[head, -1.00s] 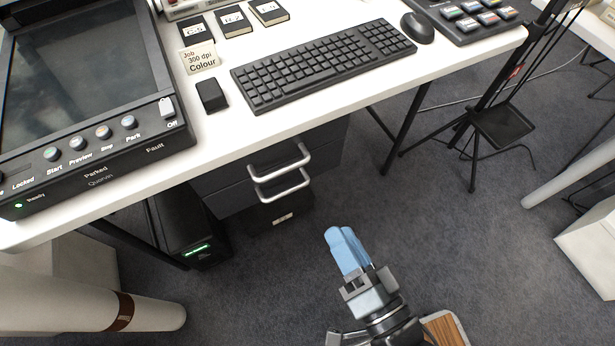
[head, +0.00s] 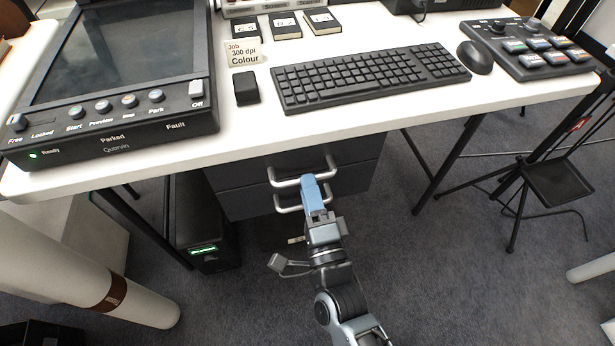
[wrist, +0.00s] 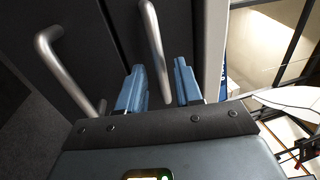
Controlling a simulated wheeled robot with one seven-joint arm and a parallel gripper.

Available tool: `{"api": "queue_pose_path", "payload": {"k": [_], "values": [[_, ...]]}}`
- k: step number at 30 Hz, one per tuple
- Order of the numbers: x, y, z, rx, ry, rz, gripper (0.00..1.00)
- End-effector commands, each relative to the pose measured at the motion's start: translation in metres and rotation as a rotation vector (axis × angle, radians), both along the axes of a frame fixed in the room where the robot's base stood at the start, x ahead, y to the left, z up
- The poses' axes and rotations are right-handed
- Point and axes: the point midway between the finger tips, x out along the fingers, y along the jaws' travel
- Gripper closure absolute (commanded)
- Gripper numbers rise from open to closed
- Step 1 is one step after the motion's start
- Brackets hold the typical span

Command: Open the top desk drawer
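The dark drawer unit under the white desk has a top drawer (head: 350,152) and a lower drawer (head: 240,203), both with fronts flush. The top drawer's silver handle (head: 286,183) is partly covered by my gripper (head: 311,182) in the head view. The lower handle (head: 287,209) is just below. In the wrist view, my gripper's two blue fingers (wrist: 160,88) are apart, with the top handle (wrist: 153,45) lying between them and a gap on each side. The lower handle (wrist: 66,72) is left of the fingers there. No contact with the handle shows.
The white desk (head: 400,110) overhangs the drawers and carries a scanner (head: 120,75), a keyboard (head: 370,78) and a mouse (head: 475,57). A black computer tower (head: 205,225) stands left of the drawers. Carpet in front is clear.

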Motion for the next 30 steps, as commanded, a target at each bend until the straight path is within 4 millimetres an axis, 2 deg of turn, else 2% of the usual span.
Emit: {"api": "queue_pose_path", "payload": {"k": [3,7,17,28,30], "values": [[0.015,0.004,0.004,0.000,-0.001,0.000,0.65],[0.025,0.007,0.005,-0.001,-0.001,0.000,0.65],[0.027,0.008,0.005,-0.001,0.000,0.000,0.65],[0.027,0.008,0.005,-0.001,0.000,0.000,1.00],[0.027,0.008,0.005,-0.001,0.000,0.000,1.00]]}}
